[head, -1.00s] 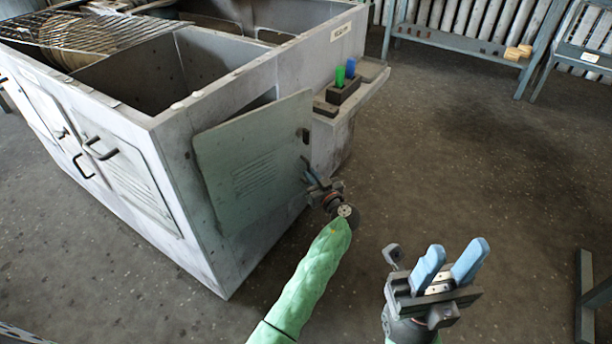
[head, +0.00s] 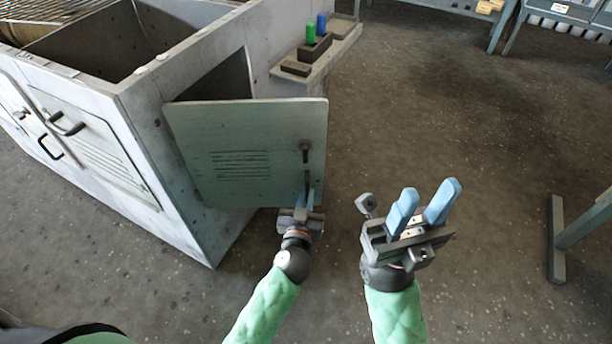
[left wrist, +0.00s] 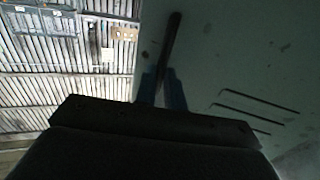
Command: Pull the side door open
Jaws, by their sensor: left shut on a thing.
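The side door (head: 250,150) is a grey-green panel with louvre slots, hinged on its left side. It stands partly open, with a dark gap above it into the blower housing (head: 190,225). A dark handle (head: 306,152) is near the door's right edge. My left gripper (head: 308,196) is shut on the lower part of the handle. In the left wrist view, the blue fingers are on both sides of the dark handle (left wrist: 172,45), and the door (left wrist: 230,60) fills the right. My right gripper (head: 420,205) is open and empty, right of the door.
A ledge (head: 345,45) on the housing holds a dark block with a green and a blue peg (head: 321,24). Front doors with dark handles (head: 65,127) are at left. A metal stand (head: 558,235) is at far right.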

